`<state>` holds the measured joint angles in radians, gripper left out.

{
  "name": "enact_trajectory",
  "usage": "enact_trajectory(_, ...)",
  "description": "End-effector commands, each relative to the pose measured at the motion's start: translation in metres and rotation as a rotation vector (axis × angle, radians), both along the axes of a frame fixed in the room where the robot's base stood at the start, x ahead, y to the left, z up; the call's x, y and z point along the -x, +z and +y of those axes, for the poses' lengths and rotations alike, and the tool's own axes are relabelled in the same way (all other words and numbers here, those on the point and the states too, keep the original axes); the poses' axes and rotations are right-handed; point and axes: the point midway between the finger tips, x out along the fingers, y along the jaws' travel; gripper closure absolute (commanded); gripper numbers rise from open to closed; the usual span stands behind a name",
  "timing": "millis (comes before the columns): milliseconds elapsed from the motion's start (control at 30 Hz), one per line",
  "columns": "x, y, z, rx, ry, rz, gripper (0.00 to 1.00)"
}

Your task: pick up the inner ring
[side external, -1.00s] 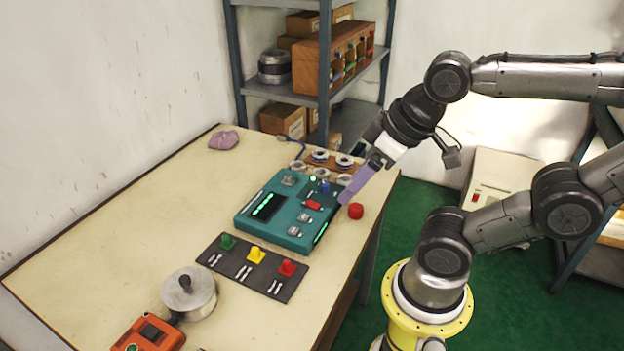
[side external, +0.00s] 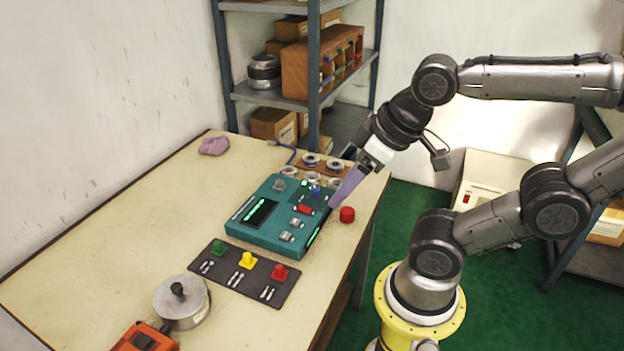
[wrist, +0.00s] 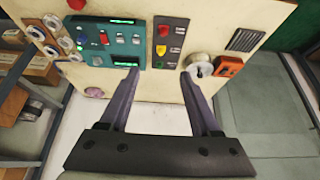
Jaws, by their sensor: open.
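Several small metal rings lie on a brown wooden board at the far right of the table; one ring (side external: 311,160) sits at its back. They also show at the left of the wrist view, with one ring (wrist: 68,43) nearest the teal panel. They are too small for me to tell which is the inner ring. My gripper (side external: 335,203) has long purple fingers. In the side view its tips overlap the right edge of the teal panel. In the wrist view my gripper (wrist: 160,74) is open, with nothing between its fingers and the rings off to the left.
The teal panel (side external: 262,238) stands beside the rings, with a red knob (side external: 347,214) to its right. A dark button plate (side external: 225,262), a lidded metal pot (side external: 188,309) and an orange device (side external: 143,338) are nearer.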

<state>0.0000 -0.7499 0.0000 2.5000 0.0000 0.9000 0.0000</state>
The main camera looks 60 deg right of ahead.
Motion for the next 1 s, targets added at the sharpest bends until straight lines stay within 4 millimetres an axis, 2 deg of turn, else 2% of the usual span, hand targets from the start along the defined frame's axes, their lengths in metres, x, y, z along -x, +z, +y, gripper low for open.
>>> enact_trajectory(67,0.0,0.0,0.0,0.0,0.0,0.0,0.36)
enact_trajectory(100,0.0,0.0,0.0,0.0,0.0,0.0,0.32)
enact_trajectory(300,0.0,0.0,0.0,0.0,0.0,0.0,0.0)
enact_trajectory(667,-0.001,0.002,0.0,-0.031,-0.06,-0.005,0.0)
enact_trajectory(767,-0.017,0.027,-0.002,-0.072,-0.141,-0.058,0.0)
enact_trajectory(900,-0.054,0.055,-0.012,-0.12,-0.284,-0.069,0.0)
enact_trajectory(1000,-0.085,0.068,-0.026,-0.147,-0.397,-0.063,0.0)
